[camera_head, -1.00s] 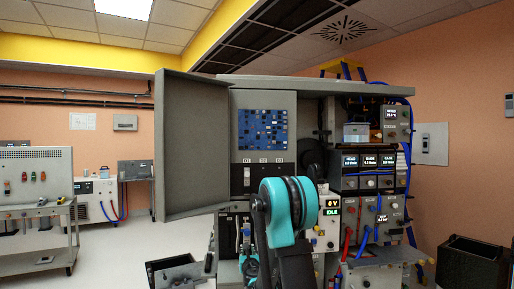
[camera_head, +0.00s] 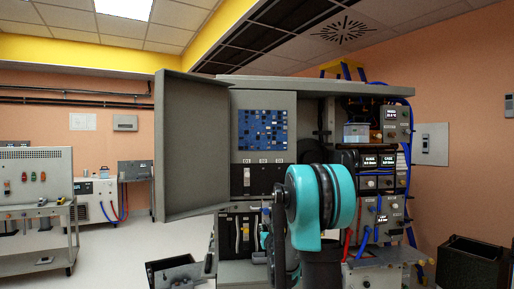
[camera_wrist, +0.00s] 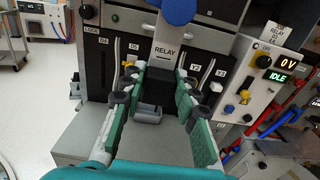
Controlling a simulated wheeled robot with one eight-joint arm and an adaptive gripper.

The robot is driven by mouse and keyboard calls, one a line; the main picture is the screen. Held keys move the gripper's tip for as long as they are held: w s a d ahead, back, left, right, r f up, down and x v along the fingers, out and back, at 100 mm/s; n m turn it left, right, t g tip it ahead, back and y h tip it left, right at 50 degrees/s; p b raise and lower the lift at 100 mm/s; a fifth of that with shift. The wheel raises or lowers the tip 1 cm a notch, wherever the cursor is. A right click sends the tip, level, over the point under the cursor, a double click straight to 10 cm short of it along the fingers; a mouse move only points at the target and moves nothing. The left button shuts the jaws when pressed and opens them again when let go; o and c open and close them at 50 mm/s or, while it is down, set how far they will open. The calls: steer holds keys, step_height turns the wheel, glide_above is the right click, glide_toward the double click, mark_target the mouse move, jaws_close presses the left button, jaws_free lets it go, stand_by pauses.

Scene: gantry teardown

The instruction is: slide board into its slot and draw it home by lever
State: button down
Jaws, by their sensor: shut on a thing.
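In the wrist view, my gripper (camera_wrist: 163,77) has its two green-padded fingers closed on a dark block (camera_wrist: 160,88) with a grey tab at its near end. I take it for the board, but its far part is hidden. It is in front of the rack face (camera_wrist: 95,75), below a RELAY label (camera_wrist: 166,52). I cannot tell how far it is in a slot. Pale levers stand left (camera_wrist: 117,52) and right (camera_wrist: 197,77) of it. In the head view, my teal arm hides the gripper and the block.
The open grey cabinet door (camera_head: 190,145) stands left of a blue panel (camera_head: 262,129). Right of the slots, the wrist view shows a unit (camera_wrist: 262,78) reading 0 V and IDLE, with red and blue cables below. A black bin (camera_head: 472,262) is at right.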

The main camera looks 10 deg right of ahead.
steer(key=s+d+r, duration=0.1)
steer(key=d+r, duration=1)
steer(key=r, duration=0.2)
steer(key=shift+d, duration=0.25)
steer(key=shift+a, duration=0.1)
